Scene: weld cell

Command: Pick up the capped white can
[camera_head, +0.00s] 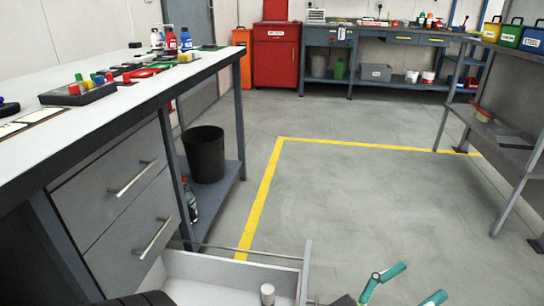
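A small pale cylinder (267,294) with a lighter top stands in the open drawer (210,271) at the bottom centre. It looks like the capped white can, and its lower part is cut off by the frame edge. My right gripper (420,282), with teal fingertips, is at the bottom edge, to the right of the drawer and apart from the can. Its fingers are spread and nothing shows between them. My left gripper is not in view.
The workbench (215,62) with closed drawers stands at left; a black bin (204,154) sits on its lower shelf. A shelf rack (520,158) stands at right. The floor between, marked with yellow tape (262,205), is clear. A red cabinet (276,60) is at the back.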

